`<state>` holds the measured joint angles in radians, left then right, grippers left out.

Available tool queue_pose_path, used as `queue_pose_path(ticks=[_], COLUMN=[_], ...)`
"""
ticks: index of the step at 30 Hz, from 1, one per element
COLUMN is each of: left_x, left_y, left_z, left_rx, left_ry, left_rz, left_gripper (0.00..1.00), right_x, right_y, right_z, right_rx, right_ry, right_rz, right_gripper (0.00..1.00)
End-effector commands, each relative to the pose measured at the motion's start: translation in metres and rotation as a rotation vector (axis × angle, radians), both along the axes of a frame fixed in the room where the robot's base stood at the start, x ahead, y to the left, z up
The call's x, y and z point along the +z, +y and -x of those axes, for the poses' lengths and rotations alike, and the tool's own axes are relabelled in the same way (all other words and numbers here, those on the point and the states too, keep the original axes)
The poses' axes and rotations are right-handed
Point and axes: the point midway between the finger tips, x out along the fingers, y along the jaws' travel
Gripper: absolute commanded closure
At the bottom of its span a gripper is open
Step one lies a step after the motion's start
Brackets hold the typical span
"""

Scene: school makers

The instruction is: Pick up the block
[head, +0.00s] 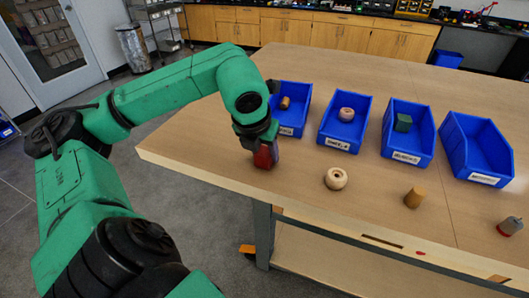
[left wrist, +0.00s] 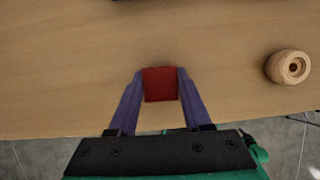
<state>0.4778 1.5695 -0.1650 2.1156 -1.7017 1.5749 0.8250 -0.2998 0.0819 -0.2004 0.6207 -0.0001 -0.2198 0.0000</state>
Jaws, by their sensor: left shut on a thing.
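A red block (left wrist: 160,85) sits between the two purple fingers of my left gripper (left wrist: 159,97) in the left wrist view. The fingers are shut on its sides. In the head view the left gripper (head: 264,160) points down at the left part of the table, with the red block (head: 263,158) partly hidden by the fingers. I cannot tell whether the block touches the tabletop. My right gripper is not in view.
A wooden wheel (head: 336,178) lies right of the gripper, with a tan cylinder (head: 413,197) and a grey-and-red piece (head: 509,226) farther right. Blue bins (head: 340,137) stand behind on the wooden table (head: 200,143); the rightmost bin (head: 476,150) is empty.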

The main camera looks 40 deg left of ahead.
Motion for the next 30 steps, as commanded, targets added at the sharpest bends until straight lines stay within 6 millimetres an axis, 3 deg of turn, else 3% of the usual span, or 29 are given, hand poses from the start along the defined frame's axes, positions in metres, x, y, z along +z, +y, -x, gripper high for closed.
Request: queue_pose_path(ticks=[5,8,15,21,25,30], left_x=[0.012,0.033,0.128,0.187,0.201,0.201], left_y=[-0.001,-0.001,-0.002,0.000,0.000,0.000], left_z=[-0.001,-0.001,-0.001,0.000,0.000,0.000], left_rx=[-0.001,-0.002,-0.003,0.001,0.001,0.000], left_ry=[-0.002,-0.004,-0.010,-0.003,-0.002,0.001], left_rz=[0.002,0.004,0.006,-0.001,-0.001,-0.001], left_gripper=[1.00,1.00,1.00,1.00,1.00,1.00], right_x=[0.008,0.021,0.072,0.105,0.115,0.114], right_y=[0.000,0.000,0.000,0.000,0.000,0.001], right_z=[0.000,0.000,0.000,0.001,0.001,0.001], right_rx=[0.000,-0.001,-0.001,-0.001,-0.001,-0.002], right_ry=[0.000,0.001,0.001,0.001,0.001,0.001], right_rz=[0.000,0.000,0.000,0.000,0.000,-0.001], right_gripper=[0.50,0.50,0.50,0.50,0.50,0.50])
